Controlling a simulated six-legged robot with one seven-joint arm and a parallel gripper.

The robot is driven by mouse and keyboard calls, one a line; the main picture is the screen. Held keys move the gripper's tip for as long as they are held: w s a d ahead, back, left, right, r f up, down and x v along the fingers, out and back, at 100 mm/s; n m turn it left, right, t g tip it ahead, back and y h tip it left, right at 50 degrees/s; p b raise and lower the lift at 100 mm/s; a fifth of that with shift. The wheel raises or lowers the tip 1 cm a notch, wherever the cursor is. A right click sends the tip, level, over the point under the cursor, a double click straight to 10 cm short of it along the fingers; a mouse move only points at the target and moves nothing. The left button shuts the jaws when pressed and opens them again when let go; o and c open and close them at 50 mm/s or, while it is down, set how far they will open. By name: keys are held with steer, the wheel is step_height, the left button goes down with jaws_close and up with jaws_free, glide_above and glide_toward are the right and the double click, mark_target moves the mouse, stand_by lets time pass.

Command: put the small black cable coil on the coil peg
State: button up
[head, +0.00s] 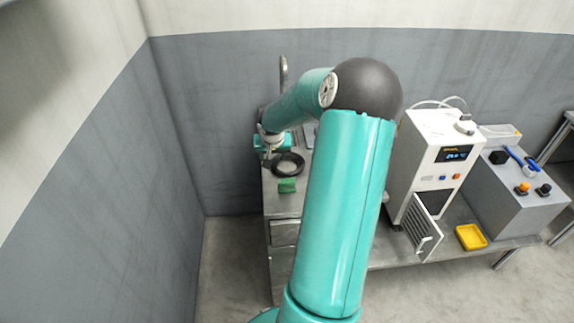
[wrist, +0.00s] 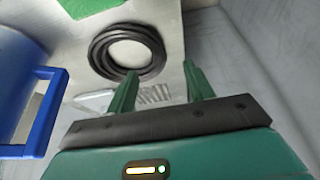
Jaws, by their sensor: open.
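A black cable coil (head: 288,175) lies flat as a ring on the metal counter at the left. In the wrist view, the coil (wrist: 128,30) lies just beyond my gripper's fingertips, nearer the left one. My gripper (wrist: 160,76) is open with nothing between its two green fingers. In the head view, my gripper (head: 272,153) is at the coil's far left side, partly hidden by my arm. I cannot make out a coil peg in either view; my arm covers the middle of the head view.
A blue container with a handle (wrist: 44,115) stands close on the wrist view's left.

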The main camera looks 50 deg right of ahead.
mark_target(273, 164)
steer(key=shift+x, duration=2.8)
steer(key=shift+a, duration=0.1)
jaws_close()
